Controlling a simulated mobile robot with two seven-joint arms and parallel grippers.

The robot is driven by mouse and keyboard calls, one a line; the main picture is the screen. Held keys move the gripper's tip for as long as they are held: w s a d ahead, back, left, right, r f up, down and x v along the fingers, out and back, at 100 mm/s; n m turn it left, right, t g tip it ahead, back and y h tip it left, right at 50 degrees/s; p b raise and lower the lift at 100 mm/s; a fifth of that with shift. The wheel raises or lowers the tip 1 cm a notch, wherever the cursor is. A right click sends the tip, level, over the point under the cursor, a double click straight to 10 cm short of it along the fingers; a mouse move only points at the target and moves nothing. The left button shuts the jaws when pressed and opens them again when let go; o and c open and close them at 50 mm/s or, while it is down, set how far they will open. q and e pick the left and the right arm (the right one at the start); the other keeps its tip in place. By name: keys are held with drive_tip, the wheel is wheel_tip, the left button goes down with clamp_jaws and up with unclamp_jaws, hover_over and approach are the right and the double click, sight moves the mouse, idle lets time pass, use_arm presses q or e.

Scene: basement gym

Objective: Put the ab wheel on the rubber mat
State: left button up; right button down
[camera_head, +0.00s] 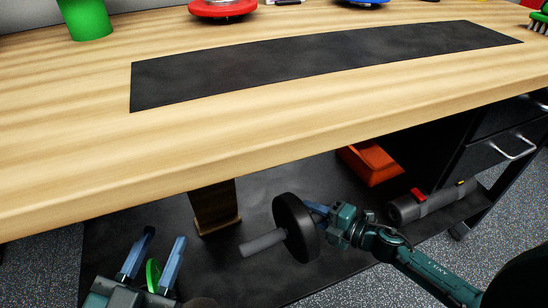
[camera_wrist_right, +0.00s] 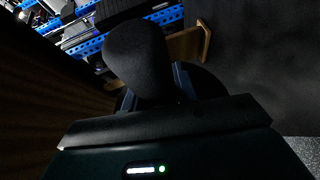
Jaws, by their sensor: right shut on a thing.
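The ab wheel, a black disc (camera_head: 297,228) with a grey handle (camera_head: 263,243) sticking out to the left, is in the head view below the bench's front edge. My right gripper (camera_head: 318,212) is shut on it from the right side; the disc partly hides the fingers. In the right wrist view a dark rounded handle (camera_wrist_right: 138,60) stands up close in front of the gripper. The black rubber mat (camera_head: 300,65) lies flat and bare on the bench top. My left gripper (camera_head: 164,242) is open at the lower left, with its blue fingers apart.
The wooden bench top (camera_head: 70,150) has its front edge above the ab wheel. A green cylinder (camera_head: 86,18) and a red disc (camera_head: 222,8) stand behind the mat. Below are a bench leg (camera_head: 215,205), an orange object (camera_head: 370,163) and a grey roll (camera_head: 430,202).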

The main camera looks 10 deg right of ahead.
drive_tip(key=s+a+r+m+t+h, duration=0.1)
drive_tip(key=r+m+h, duration=0.3)
drive_tip(key=r, duration=0.5)
drive_tip(key=s+r+m+t+h, duration=0.2)
drive_tip(key=r+h, duration=0.4)
drive_tip(key=r, duration=0.4)
drive_tip(key=shift+s+a+m+t, duration=0.15)
drive_tip(key=shift+a+m+t, duration=0.2)
drive_tip(key=shift+m, duration=0.55)
